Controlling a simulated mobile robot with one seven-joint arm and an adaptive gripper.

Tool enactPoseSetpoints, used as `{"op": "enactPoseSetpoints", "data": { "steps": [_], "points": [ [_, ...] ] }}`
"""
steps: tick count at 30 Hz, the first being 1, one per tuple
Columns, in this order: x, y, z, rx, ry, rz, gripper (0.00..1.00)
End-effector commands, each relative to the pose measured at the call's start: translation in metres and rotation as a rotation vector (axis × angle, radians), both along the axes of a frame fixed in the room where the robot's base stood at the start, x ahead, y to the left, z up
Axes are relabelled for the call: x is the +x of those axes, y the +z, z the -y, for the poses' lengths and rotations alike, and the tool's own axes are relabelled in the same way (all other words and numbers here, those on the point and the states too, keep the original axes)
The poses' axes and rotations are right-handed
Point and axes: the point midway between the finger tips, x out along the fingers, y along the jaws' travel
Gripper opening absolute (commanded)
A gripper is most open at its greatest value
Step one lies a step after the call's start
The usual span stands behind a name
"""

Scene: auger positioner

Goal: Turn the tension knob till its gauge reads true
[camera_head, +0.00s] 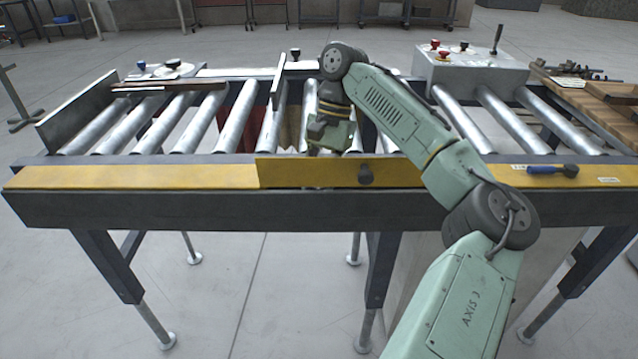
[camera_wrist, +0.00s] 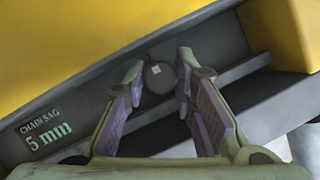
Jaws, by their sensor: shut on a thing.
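The tension knob (camera_wrist: 160,82) is a small dark round knob with a white mark, in a dark recess between yellow panels in the wrist view. My gripper (camera_wrist: 160,70) has its two fingertips on either side of it, shut on it. A gauge readout (camera_wrist: 47,138) left of the knob shows "CHAIN SAG" and "5 mm" in green letters. In the head view my gripper (camera_head: 318,150) points down behind the raised yellow plate, over the conveyor's near side. The plate and my arm hide the knob and readout there.
The raised yellow plate (camera_head: 290,173) carries a dark knob (camera_head: 365,174) on its front. Steel rollers (camera_head: 200,122) run along the conveyor. A control box (camera_head: 470,75) stands behind right. A blue-handled tool (camera_head: 550,170) lies on the front rail at right.

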Motion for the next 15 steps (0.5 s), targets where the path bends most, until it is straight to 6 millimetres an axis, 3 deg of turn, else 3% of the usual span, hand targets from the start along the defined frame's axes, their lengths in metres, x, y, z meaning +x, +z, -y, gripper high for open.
{"op": "enactPoseSetpoints", "data": {
  "steps": [5,15],
  "points": [
    [0.0006,0.0008,-0.001,-0.003,0.056,0.002,0.0],
    [0.001,0.0006,-0.0022,-0.001,0.361,0.003,0.0]
  ]
}}
